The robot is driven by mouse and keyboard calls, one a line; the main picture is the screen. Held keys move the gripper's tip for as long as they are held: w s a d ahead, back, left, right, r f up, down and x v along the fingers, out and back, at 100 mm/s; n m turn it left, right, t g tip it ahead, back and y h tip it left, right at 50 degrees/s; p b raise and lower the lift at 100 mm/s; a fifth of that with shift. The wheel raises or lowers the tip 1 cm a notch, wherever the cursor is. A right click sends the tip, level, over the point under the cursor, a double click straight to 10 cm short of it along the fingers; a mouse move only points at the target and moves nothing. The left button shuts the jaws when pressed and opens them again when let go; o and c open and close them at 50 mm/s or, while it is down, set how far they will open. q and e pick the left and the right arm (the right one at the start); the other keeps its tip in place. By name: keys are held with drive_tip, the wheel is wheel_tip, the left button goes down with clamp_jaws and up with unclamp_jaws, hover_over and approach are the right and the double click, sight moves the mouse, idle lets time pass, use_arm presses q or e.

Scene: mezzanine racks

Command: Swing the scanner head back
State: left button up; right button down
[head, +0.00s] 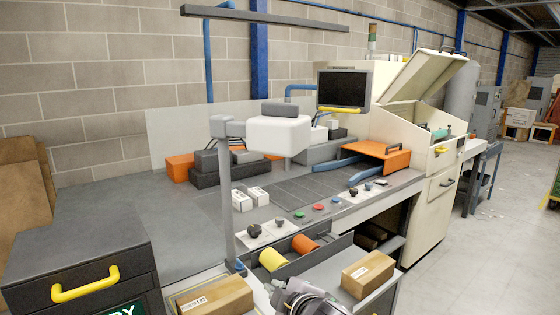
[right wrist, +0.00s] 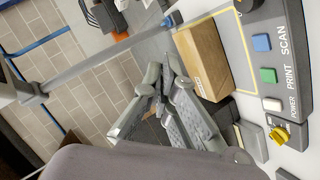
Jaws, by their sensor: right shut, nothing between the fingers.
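The scanner head (head: 279,133) is a white rounded block with a dark grey top. It hangs above the grey bench from an upright grey post (head: 226,190) by a short arm at its left. In the right wrist view a grey post (right wrist: 100,65) runs diagonally; the scanner head cannot be made out there for certain. My right gripper (head: 285,288) is low at the bottom of the head view, below and apart from the scanner head. In the wrist view its fingers (right wrist: 157,82) are together and empty, near a cardboard box. My left gripper does not show.
Cardboard boxes (head: 215,297) (head: 368,273) lie at the front, with orange and yellow rolls (head: 272,260) between. A panel (right wrist: 275,75) has SCAN, PRINT and POWER controls. A monitor (head: 342,90) and an open-lidded machine (head: 410,130) stand behind. A yellow-handled drawer unit (head: 80,260) is at left.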

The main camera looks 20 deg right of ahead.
sight(274, 155)
wheel_tip(274, 155, up, 24)
drive_tip(key=s+d+n+t, duration=0.1)
drive_tip(key=d+n+t, duration=0.1)
drive_tip(key=n+t, duration=0.35)
drive_tip(key=shift+n+h, duration=0.25)
drive_tip(key=shift+h, duration=0.05)
drive_tip(key=w+p, duration=0.1)
drive_tip(key=w, duration=0.3)
drive_tip(key=w+d+p, duration=0.1)
drive_tip(key=w+p, duration=0.1)
drive_tip(key=w, duration=0.2)
drive_tip(key=w+d+p, duration=0.1)
drive_tip(key=w+p, duration=0.1)
drive_tip(key=w, duration=0.2)
drive_tip(key=shift+w+d+f, duration=0.1)
drive_tip(key=shift+w, duration=0.2)
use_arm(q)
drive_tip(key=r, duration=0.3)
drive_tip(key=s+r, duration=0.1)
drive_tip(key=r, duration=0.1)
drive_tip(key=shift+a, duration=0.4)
